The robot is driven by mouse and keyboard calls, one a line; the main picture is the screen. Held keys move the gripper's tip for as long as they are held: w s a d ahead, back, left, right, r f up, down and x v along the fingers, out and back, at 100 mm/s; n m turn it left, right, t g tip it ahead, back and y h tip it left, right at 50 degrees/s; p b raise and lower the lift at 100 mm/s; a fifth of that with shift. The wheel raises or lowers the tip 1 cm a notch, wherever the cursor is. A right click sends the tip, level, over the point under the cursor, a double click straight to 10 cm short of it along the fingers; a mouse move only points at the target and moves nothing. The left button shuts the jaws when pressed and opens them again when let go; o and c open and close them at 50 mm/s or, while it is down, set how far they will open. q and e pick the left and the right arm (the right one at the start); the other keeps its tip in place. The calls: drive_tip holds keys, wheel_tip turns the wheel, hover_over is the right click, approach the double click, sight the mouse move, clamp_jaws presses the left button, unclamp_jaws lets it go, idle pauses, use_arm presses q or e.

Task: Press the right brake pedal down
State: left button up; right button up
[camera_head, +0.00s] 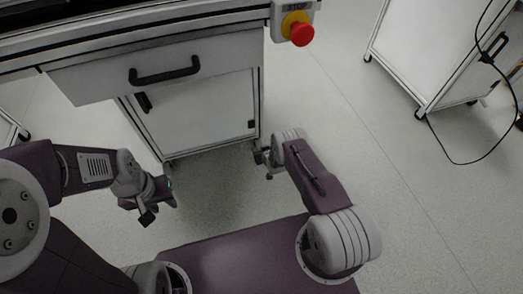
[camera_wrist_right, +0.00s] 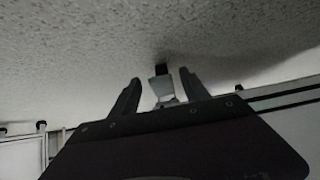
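The cabinet (camera_head: 205,107) stands ahead of me with its lower right corner by my right gripper (camera_head: 263,163). In the right wrist view, a small pale grey part with a dark end (camera_wrist_right: 162,86) shows between the fingers. It looks like the caster at that corner; I cannot make out a separate brake pedal on it. My right gripper (camera_wrist_right: 157,95) is open, one finger on each side of this part, with no clear contact. In the head view the gripper hides that caster. My left gripper (camera_head: 160,208) hangs above the floor at left, fingers apart and empty.
A drawer with a black handle (camera_head: 164,73) is above the cabinet door. A red stop button (camera_head: 301,34) sits at the bench's right corner. A white cart (camera_head: 428,50) with a hanging black cable (camera_head: 462,161) stands at upper right. The floor between is clear.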

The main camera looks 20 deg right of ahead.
drive_tip(key=p+v, duration=0.7)
drive_tip(key=v, duration=0.2)
drive_tip(key=shift+p, duration=0.4)
